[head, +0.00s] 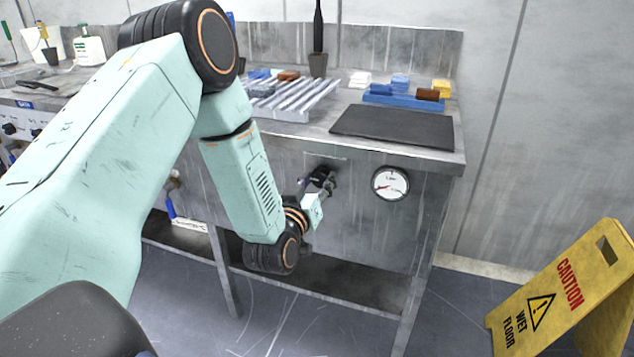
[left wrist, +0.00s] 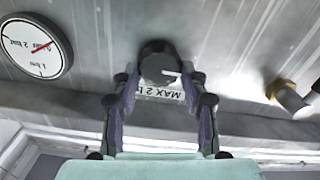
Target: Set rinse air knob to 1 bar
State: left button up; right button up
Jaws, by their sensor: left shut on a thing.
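The dark round knob (left wrist: 158,68) sits on the steel bench front between the fingers of my left gripper (left wrist: 160,80), which is shut on it. In the head view my left gripper (head: 322,182) reaches the panel and mostly covers the knob. The round white gauge (head: 390,183) is right of it; it also shows upside down in the left wrist view (left wrist: 28,52). In the head view its red needle points lower left. My right gripper is out of view.
A brass fitting (left wrist: 290,98) sticks out of the panel at right in the left wrist view. On the bench are a black mat (head: 395,127), a ribbed rack (head: 295,100) and a blue tray (head: 405,101). A yellow wet-floor sign (head: 555,295) stands at lower right.

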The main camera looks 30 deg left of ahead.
pick_arm(q)
jog(key=m+p, duration=0.4)
jog(key=shift+d+r+m+p, duration=0.1)
jog(key=shift+m+p, duration=0.25)
jog(key=shift+m, duration=0.05)
jog(key=m+p, duration=0.3)
jog(key=shift+d+m, duration=0.1)
jog(key=shift+m, duration=0.2)
jog(key=m+p, duration=0.3)
jog(key=shift+m, duration=0.3)
jog(key=m+p, duration=0.1)
jog(key=m, duration=0.1)
jog(key=m+p, duration=0.3)
jog(key=m, duration=0.1)
jog(key=shift+d+f, duration=0.1)
jog(key=shift+f, duration=0.15)
jog(key=m+p, duration=0.2)
jog(key=m, duration=0.3)
jog(key=shift+f+p, duration=0.15)
jog(key=shift+p, duration=0.15)
jog(key=shift+m, duration=0.5)
jog(key=o, duration=1.2)
jog(key=shift+c, duration=0.2)
jog(key=shift+w, duration=0.1)
